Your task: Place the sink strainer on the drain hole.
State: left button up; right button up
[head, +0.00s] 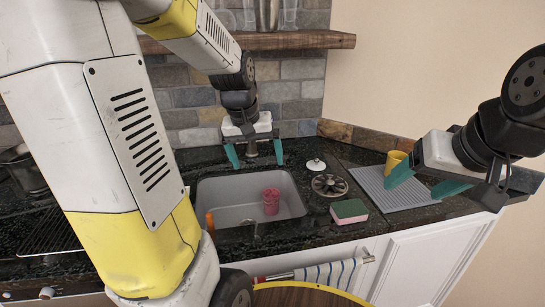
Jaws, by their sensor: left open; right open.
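A round slotted metal disc (329,185), apparently the sink strainer, lies on the dark counter just right of the sink (292,206). A small white knobbed piece (316,165) sits just behind it. The drain hole cannot be made out clearly in the basin. My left gripper (257,166) is open and empty, pointing down over the back edge of the sink, left of the disc. My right gripper (412,192) is open and empty over the grey mat, right of the disc.
A red cup-like object (271,202) and an orange item (210,222) are in the sink. A green and pink sponge (349,211) lies in front of the disc. A yellow mug (395,161) stands on the ribbed grey mat (372,186). A wooden shelf (300,40) hangs above.

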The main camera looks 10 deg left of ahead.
pick_arm(q)
jog(key=s+d+r+m+t, duration=0.1)
jog(key=s+r, duration=0.1)
jog(key=s, duration=0.2)
jog(key=s+d+r+m+t, duration=0.1)
jog(key=s+d+r, duration=0.1)
jog(key=s, duration=0.3)
jog(key=s+d+r+m+t+h, duration=0.1)
jog(key=s+d+r, duration=0.1)
jog(key=s+r, duration=0.2)
jog(key=shift+s+d, duration=0.15)
jog(key=shift+s, duration=0.55)
